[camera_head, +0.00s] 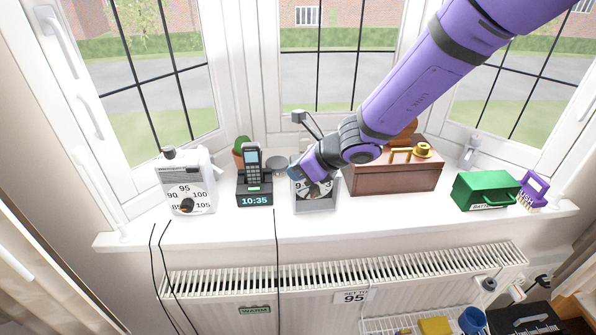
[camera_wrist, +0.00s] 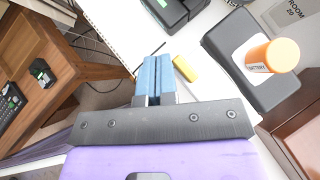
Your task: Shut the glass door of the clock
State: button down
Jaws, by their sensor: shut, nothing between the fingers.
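The clock (camera_head: 318,206), a small grey-framed box with a round dial, stands on the white sill in the middle of the head view. My gripper and wrist cover its upper part. I cannot make out the glass door or how far it stands open. My gripper (camera_head: 294,171) is at the clock's upper left, pointing down and left, and whether it touches the clock is unclear. In the wrist view its blue fingers (camera_wrist: 155,75) are together with nothing between them. The clock's face is not recognizable in that view.
A phone dock (camera_head: 254,195) and a white dial device (camera_head: 187,190) stand left of the clock. A wooden chest (camera_head: 392,179) is close on its right, a green box (camera_head: 484,190) farther right. A radiator (camera_head: 240,285) is below the sill. The wrist view shows an orange bottle (camera_wrist: 272,56).

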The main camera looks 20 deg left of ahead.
jog(key=v, duration=1.1)
jog(key=s+a+f+n+t+h, duration=0.2)
jog(key=s+a+n+t+h, duration=0.1)
jog(key=s+n+t+h, duration=0.5)
jog(key=w+a+f+y, duration=0.1)
jog(key=w+a+f, duration=0.1)
jog(key=w+f, duration=0.1)
jog(key=w+a+f+m+g+y, duration=0.1)
jog(key=w+a+f, duration=0.1)
jog(key=w, duration=0.4)
jog(key=shift+w+f, duration=0.25)
jog(key=shift+f, duration=0.4)
jog(key=shift+a, duration=0.1)
